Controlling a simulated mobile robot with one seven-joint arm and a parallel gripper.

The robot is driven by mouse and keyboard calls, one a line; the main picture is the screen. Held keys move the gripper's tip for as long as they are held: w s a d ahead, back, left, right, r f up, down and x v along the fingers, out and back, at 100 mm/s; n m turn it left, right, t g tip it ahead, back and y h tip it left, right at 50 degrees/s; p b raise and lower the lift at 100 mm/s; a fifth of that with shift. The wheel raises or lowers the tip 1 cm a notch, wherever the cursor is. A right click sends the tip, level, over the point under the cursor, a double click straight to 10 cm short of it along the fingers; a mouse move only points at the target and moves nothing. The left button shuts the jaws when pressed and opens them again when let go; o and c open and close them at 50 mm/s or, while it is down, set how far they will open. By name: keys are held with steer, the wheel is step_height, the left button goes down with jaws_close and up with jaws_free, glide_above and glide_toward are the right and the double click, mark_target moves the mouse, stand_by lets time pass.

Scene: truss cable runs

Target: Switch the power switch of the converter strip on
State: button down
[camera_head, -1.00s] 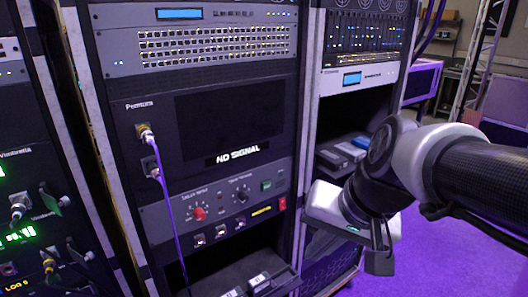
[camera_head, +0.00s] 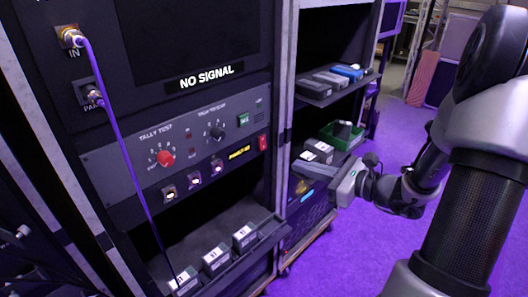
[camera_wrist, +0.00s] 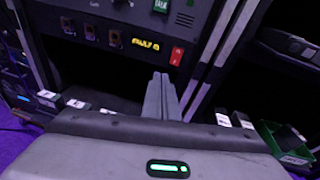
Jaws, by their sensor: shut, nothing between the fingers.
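A dark grey rack panel (camera_head: 150,165) carries knobs, sockets and a small yellow-lit display (camera_head: 239,152); I take it for the converter strip. A red rocker switch (camera_head: 263,142) sits at its right end, and it also shows in the wrist view (camera_wrist: 177,55). I cannot tell which way the rocker is tipped. My gripper (camera_head: 300,170) is shut and empty, to the right of and below the switch in the head view. In the wrist view its fingertips (camera_wrist: 160,76) point at the panel, just below and left of the red switch, apparently still apart from it.
A purple cable (camera_head: 118,150) hangs down the rack's left side. Below the panel, a shelf holds several small labelled boxes (camera_head: 215,258). The right rack has shelves with grey and blue boxes (camera_head: 347,72) and a green bin (camera_head: 341,138). Purple floor is open at right.

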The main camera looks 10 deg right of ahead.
mark_target(266, 148)
steer(key=d, duration=0.1)
steer(key=d+f+m+t, duration=0.1)
steer(key=w+d+m, duration=0.1)
steer(key=shift+w+f+t+h, duration=0.1)
steer(key=shift+f+t+h, duration=0.2)
steer(key=shift+h, duration=0.1)
steer(key=shift+w+a, duration=0.1)
steer(key=b+x, duration=0.2)
steer(key=x, duration=1.1)
steer(key=shift+w+a, duration=0.25)
steer(key=shift+w, duration=0.1)
steer(key=shift+w+a+f, duration=0.15)
steer(key=shift+w, duration=0.05)
